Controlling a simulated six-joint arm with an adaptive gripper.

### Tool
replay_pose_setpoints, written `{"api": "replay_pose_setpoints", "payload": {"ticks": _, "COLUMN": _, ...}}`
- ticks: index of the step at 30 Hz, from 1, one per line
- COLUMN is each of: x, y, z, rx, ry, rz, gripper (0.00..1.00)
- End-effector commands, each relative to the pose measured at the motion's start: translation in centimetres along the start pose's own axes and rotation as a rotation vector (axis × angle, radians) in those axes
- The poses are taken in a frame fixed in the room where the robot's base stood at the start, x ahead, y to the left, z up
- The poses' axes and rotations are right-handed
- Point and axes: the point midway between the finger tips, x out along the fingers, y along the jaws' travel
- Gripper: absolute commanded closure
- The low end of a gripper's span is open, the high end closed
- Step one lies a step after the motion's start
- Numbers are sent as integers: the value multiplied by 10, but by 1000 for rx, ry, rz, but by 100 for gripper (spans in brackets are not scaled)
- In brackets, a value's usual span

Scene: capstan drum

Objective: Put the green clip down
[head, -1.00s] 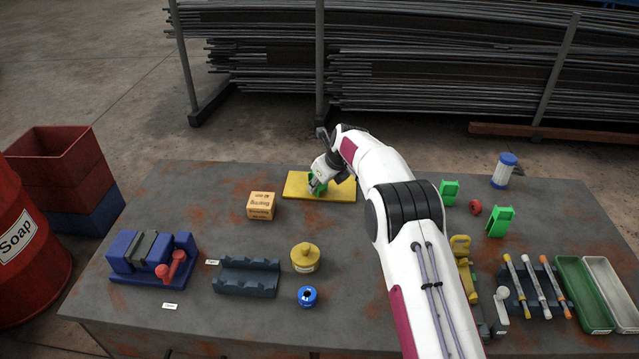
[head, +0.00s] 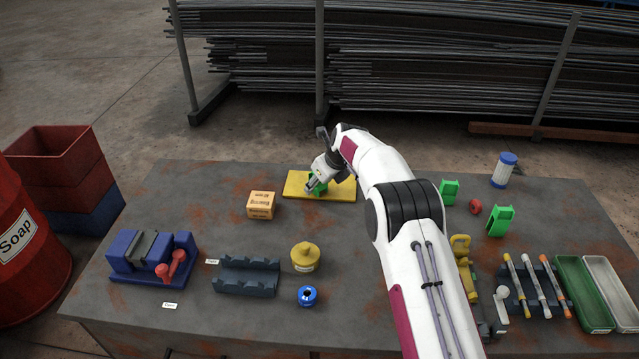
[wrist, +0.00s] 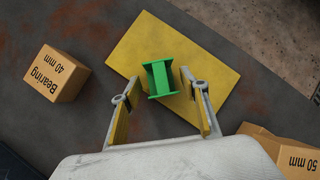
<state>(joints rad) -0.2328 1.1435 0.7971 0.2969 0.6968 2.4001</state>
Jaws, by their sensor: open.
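A green clip (wrist: 160,78) stands on the yellow pad (wrist: 143,38) in the wrist view. My gripper (wrist: 158,85) is open, with one finger on each side of the clip and a visible gap to both. In the head view, my gripper (head: 315,187) is over the yellow pad (head: 345,190) at the back of the table, and the clip (head: 321,190) is partly hidden behind it. Two more green clips stand at the right, one at the back (head: 449,191) and one nearer (head: 500,221).
A 40 mm bearing box (wrist: 57,73) sits left of the pad and a 50 mm box (wrist: 290,152) shows at lower right. A red ring (head: 475,206) lies between the other clips.

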Motion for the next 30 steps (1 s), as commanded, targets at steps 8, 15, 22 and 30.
{"api": "replay_pose_setpoints", "payload": {"ticks": 8, "x": -14, "y": -1, "z": 1, "rx": 1, "ry": -1, "rz": -1, "gripper": 55}}
{"api": "replay_pose_setpoints", "payload": {"ticks": 15, "x": -34, "y": -1, "z": 0, "rx": 0, "ry": -1, "rz": -1, "gripper": 55}}
{"api": "replay_pose_setpoints", "payload": {"ticks": 22, "x": -56, "y": -1, "z": 0, "rx": 1, "ry": 0, "rz": -1, "gripper": 55}}
{"api": "replay_pose_setpoints", "payload": {"ticks": 30, "x": -84, "y": -1, "z": 1, "rx": 1, "ry": -1, "rz": -1, "gripper": 55}}
